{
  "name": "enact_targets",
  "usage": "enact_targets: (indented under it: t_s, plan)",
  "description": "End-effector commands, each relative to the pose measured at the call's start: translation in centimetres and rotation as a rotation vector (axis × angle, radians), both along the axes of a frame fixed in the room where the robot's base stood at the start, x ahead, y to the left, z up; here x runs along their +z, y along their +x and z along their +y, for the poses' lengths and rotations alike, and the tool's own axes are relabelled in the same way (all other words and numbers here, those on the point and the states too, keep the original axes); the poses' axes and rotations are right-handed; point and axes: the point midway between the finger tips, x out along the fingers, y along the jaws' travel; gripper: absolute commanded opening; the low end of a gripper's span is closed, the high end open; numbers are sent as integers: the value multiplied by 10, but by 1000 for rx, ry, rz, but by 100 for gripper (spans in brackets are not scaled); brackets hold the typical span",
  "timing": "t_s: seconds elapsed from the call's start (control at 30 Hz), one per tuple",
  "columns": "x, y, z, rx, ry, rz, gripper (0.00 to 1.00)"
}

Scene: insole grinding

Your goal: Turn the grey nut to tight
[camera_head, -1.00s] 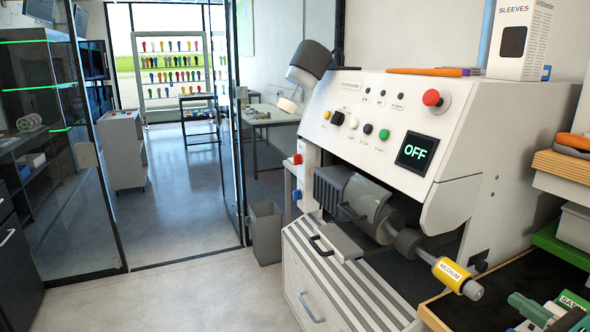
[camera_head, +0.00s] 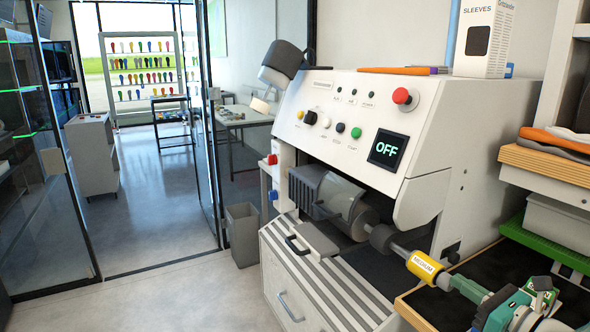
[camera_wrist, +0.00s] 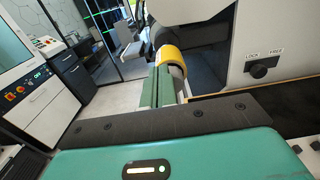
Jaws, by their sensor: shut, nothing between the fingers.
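The grey nut (camera_head: 443,281) is at the right end of the grinder's horizontal shaft, just outside the yellow MEDIUM sleeve (camera_head: 424,266). In the wrist view the yellow sleeve (camera_wrist: 171,60) lies just beyond my fingers, with the grey nut (camera_wrist: 178,72) partly hidden behind them. My gripper (camera_head: 460,282) comes in from the lower right, with its green fingers pointing at the nut. In the wrist view my gripper (camera_wrist: 158,78) is shut, with its two fingers side by side and nothing between them. The tips overlap the nut's edge in view; I cannot tell whether they touch it.
The grinder's screen (camera_head: 387,149) reads OFF. A LOCK/FREE knob (camera_wrist: 262,70) sits on the machine's side panel. A dark-topped bench with a wooden edge (camera_head: 412,312) lies under my arm.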

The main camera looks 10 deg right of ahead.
Motion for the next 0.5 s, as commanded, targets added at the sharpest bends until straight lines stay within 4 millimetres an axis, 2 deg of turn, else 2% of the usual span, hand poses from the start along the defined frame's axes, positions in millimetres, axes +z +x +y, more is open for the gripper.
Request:
enact_targets:
  t_s: [0.2,0.5]
  plan:
    - [0,11,4,0,-1,1,0]
    - [0,12,4,-1,-1,0,0]
